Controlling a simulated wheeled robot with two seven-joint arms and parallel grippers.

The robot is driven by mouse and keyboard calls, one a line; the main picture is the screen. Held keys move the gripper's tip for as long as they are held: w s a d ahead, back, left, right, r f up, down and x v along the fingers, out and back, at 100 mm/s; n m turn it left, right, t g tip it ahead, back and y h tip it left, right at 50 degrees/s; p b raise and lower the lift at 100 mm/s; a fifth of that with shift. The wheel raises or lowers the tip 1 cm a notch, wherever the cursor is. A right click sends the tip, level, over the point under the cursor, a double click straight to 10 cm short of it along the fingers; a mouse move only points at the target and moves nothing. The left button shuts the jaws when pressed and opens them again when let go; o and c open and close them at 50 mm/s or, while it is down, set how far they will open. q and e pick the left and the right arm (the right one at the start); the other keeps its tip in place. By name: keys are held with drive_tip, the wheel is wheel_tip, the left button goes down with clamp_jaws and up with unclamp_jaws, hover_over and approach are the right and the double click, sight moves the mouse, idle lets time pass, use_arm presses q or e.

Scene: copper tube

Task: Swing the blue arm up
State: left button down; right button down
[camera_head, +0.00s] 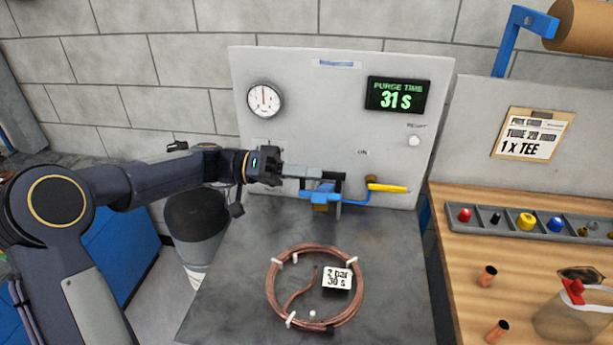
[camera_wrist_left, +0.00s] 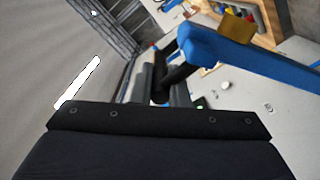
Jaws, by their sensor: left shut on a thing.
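The blue arm (camera_head: 350,198) is on the front of the light grey panel, below the gauge and display, and lies roughly level. It shows large in the left wrist view (camera_wrist_left: 235,55), with a black grip (camera_wrist_left: 178,75) sticking out from its end. My left gripper (camera_head: 322,178) reaches in from the left and is shut on this grip, beside the blue arm. The fingers partly cover the grip. A yellow lever (camera_head: 389,188) points right, just beside the blue arm. My right gripper is out of view.
The panel (camera_head: 300,85) carries a dial gauge (camera_head: 265,100) and a display (camera_head: 396,95) reading "PURGE TIME 31 s". A copper tube coil (camera_head: 358,300) with a tag lies on the grey bench in front. A wooden bench (camera_head: 460,265) with a parts tray stands right.

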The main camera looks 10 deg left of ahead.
use_arm(q)
drive_tip(key=c, duration=1.4)
unclamp_jaws()
drive_tip(key=a+b, duration=0.2)
drive_tip(key=a, duration=0.6)
drive_tip(key=shift+d, duration=0.1)
